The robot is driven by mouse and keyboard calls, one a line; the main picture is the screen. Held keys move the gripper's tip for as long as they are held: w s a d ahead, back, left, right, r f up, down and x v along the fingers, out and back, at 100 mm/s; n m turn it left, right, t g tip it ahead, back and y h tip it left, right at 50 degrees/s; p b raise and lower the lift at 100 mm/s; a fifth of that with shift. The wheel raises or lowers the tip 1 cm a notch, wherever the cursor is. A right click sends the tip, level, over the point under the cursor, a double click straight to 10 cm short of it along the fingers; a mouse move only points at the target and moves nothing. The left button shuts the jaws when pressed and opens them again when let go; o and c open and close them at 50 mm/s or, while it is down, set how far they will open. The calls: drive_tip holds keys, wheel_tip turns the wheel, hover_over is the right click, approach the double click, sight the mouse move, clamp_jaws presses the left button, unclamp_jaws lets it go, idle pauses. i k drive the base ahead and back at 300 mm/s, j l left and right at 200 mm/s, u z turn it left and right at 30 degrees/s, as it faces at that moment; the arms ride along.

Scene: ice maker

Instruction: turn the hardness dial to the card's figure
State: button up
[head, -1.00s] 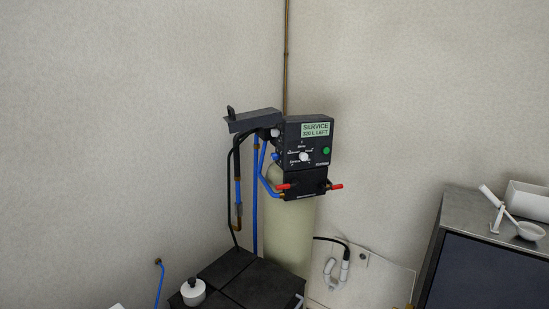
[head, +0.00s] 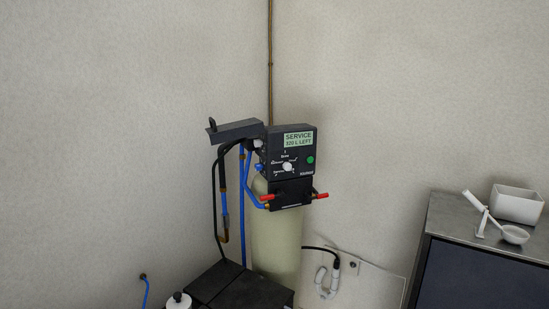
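A dark control head (head: 291,153) sits on top of a pale cylinder (head: 275,235) in the room's corner. Its green display (head: 298,139) reads "SERVICE 320 L LEFT". A white dial knob (head: 287,167) is on its front, with small white labels around it that are too small to read surely. A green round button (head: 310,160) is to the right. I cannot tell which dial is the hardness dial. I see no card with a figure. My gripper is not in view.
Red-handled levers (head: 320,195) stick out below the control head. Blue and black hoses (head: 242,205) hang at its left. A dark box (head: 240,288) stands below. A steel-topped cabinet (head: 455,220) at right holds a white bin (head: 517,203) and a scoop (head: 514,234).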

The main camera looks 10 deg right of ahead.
sight(258, 166)
drive_tip(key=i, duration=0.95)
